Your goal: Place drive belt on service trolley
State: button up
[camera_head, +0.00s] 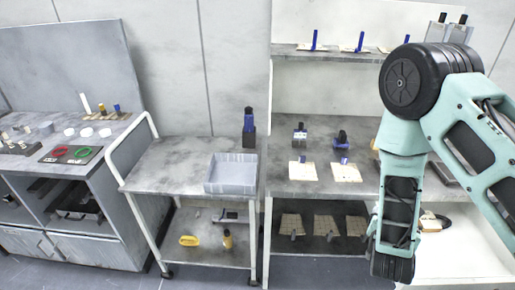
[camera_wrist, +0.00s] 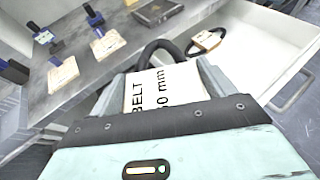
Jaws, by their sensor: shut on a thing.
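My gripper (camera_wrist: 165,82) is shut on the drive belt (camera_wrist: 158,48), a black loop with a white tag reading "BELT" and "mm" in the wrist view. The tag sits between the two fingers and the loop shows beyond it. In the head view my gripper cannot be made out behind my arm. The service trolley (camera_head: 150,178) stands left of the shelving in the head view, with a grey top and a white side handle. My arm is at the far right, well away from it.
A grey bin (camera_head: 230,188) and a blue-and-black tool (camera_head: 249,125) occupy the trolley top's right side; its left and middle are clear. Another black loop with a tag (camera_wrist: 207,40) lies in an open white drawer (camera_wrist: 262,42). Shelving (camera_head: 280,185) holds several tagged parts.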

aim_at(174, 165)
jog(key=i+j, duration=0.15)
jog(key=j, duration=0.25)
jog(key=i+j, duration=0.1)
jog(key=j, duration=0.3)
jog(key=i+j, duration=0.15)
jog(key=j, duration=0.25)
jog(key=i+j, duration=0.1)
jog(key=j, duration=0.3)
jog(key=i+j, duration=0.15)
jog(key=j, duration=0.25)
jog(key=i+j, duration=0.15)
jog(key=j, duration=0.2)
jog(key=i+j, duration=0.2)
jog(key=j, duration=0.15)
jog(key=i+j, duration=0.15)
jog(key=j, duration=0.15)
jog(key=i+j, duration=0.2)
jog(key=j, duration=0.15)
